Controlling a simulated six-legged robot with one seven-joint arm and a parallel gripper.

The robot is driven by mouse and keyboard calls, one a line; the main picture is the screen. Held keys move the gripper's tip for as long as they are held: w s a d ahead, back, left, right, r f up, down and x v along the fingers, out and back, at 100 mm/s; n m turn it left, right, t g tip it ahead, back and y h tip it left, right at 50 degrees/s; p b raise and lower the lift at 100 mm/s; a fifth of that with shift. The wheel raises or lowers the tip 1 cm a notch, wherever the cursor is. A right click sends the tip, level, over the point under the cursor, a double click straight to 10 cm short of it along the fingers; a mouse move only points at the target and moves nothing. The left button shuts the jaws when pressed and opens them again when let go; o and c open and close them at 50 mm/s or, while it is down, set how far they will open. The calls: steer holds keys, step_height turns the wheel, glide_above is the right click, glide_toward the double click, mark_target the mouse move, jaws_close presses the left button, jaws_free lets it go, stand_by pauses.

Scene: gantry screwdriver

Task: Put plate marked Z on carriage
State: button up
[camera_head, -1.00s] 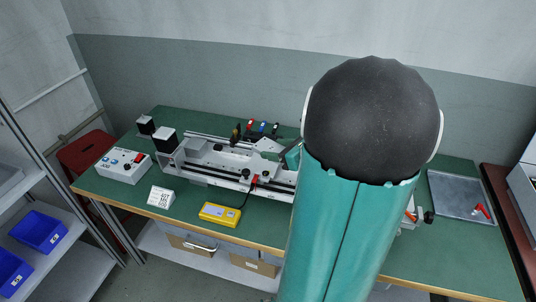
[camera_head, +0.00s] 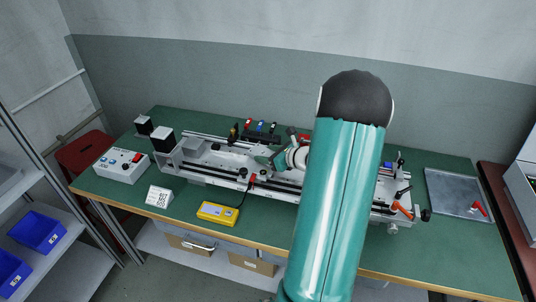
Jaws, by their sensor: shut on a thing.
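The gantry (camera_head: 206,160) lies along the bench, with pale rails and a light carriage (camera_head: 228,161) with dark knobs on its left half. My gripper (camera_head: 268,163) is low over the middle of the gantry, just right of the carriage. It shows small, with teal fingers beside my white wrist. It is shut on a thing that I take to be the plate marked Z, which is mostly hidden. No letter Z is readable at this size. My teal arm covers the right middle of the gantry.
A control box (camera_head: 122,166), a small white sign (camera_head: 159,196) and a yellow device (camera_head: 218,213) with a cable stand along the front left. A rack of coloured tools (camera_head: 262,130) stands behind the gantry. A grey tray (camera_head: 458,193) with a red item lies at the right.

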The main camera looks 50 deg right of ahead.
steer(key=shift+f, duration=0.2)
steer(key=o, duration=1.2)
steer(key=shift+c, duration=0.2)
